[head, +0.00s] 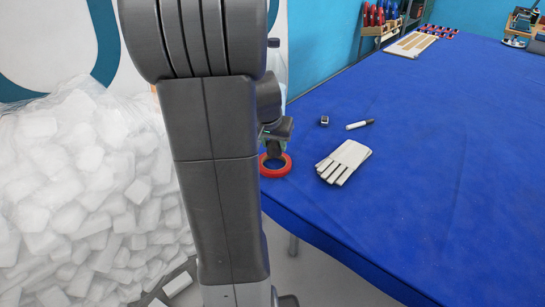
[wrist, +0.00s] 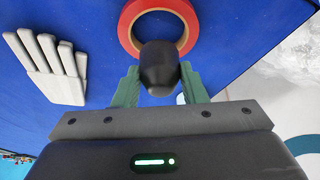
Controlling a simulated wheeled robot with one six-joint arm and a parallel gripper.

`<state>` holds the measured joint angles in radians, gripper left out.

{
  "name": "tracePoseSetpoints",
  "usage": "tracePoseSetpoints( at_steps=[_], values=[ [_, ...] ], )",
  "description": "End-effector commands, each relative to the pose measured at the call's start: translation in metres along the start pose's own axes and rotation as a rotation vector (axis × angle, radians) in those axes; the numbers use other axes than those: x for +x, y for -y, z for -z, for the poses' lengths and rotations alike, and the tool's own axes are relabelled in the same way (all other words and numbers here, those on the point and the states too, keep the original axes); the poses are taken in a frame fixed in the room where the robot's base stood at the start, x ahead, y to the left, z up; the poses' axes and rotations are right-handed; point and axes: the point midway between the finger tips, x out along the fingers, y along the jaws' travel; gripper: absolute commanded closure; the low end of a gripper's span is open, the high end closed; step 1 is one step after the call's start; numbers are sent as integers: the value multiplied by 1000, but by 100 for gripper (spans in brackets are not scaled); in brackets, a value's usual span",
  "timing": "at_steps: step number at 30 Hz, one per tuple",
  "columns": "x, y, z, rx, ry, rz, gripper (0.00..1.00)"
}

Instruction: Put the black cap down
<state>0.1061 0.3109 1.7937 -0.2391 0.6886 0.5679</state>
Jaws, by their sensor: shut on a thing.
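My gripper (wrist: 158,88) is shut on the black cap (wrist: 159,66), which sits between the green fingers in the wrist view. In the head view my gripper (head: 276,135) is partly hidden behind my own arm, and the black cap (head: 275,150) shows as a dark shape below it. The cap appears over the near edge of a red tape ring (head: 286,168) on the blue table. The ring (wrist: 130,28) lies just beyond the cap in the wrist view. I cannot tell whether the cap touches the ring or the table.
The blue table (head: 430,160) has wide bare areas. White gloves (head: 344,162), a marker (head: 360,124) and a small dark box (head: 324,120) lie right of the ring. A pale board (head: 411,44) is at the far end. White foam pieces (head: 75,180) are heaped at left, off the table.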

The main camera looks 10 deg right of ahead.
Motion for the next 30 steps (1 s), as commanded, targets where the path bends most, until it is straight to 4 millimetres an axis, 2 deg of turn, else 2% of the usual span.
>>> tracePoseSetpoints(
  at_steps=[11, 23, 24, 25, 30],
  values=[
    [41, 0, -17, -2, 1, -1, 83],
    [47, 0, -19, 0, -1, 1, 83],
    [47, 0, -19, 0, -1, 1, 60],
    [46, 0, -19, 0, -1, 1, 54],
    [46, 0, -19, 0, -1, 1, 53]
  ],
)
